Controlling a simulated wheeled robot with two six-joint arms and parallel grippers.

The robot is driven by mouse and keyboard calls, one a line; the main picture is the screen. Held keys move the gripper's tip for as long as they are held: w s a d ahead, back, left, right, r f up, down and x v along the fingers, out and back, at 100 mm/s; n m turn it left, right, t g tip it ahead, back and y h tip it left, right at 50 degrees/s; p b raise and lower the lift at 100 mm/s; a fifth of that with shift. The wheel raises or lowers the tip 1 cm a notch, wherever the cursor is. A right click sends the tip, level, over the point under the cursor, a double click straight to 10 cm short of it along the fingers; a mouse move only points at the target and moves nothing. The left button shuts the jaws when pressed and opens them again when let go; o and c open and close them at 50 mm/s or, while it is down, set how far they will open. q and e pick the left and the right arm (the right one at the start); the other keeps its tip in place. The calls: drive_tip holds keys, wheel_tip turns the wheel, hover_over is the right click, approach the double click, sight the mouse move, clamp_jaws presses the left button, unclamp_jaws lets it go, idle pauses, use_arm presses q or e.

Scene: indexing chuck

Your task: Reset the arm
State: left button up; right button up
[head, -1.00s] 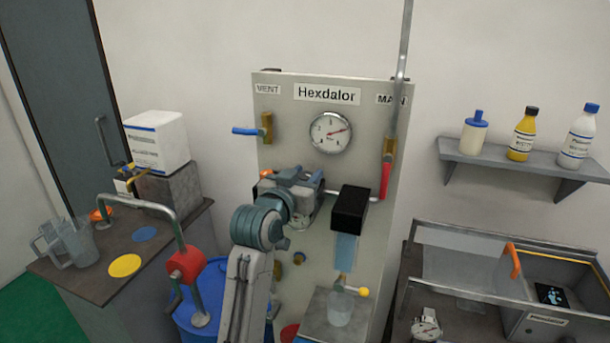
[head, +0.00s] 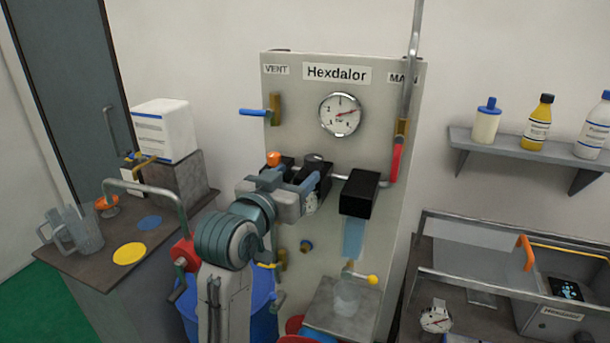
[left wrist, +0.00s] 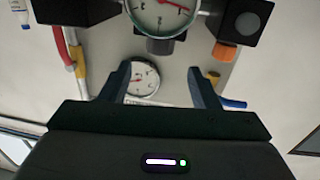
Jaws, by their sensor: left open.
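My left gripper (head: 306,188) is in front of the grey Hexdalor panel (head: 345,250). Its two dark fingers also show in the left wrist view (left wrist: 163,84), apart, with nothing held between them. Behind the gripper is a black block with an orange knob (head: 273,159). A lower gauge (head: 312,203) is mostly hidden by the gripper; it shows large in the left wrist view (left wrist: 162,14). The panel's upper gauge (head: 340,114) appears between the fingers in the left wrist view (left wrist: 142,79), farther off. My right gripper is not in view.
Right of the gripper a black box (head: 359,193) sticks out above a clear cup (head: 347,298). A blue lever (head: 253,112) and a red-handled lever (head: 396,160) flank the panel. A blue drum (head: 262,297) stands below. The left bench (head: 92,263) holds jugs and a white box.

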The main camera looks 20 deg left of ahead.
use_arm(q)
drive_tip(key=shift+s+a, duration=0.1)
drive_tip(key=shift+s, duration=0.8)
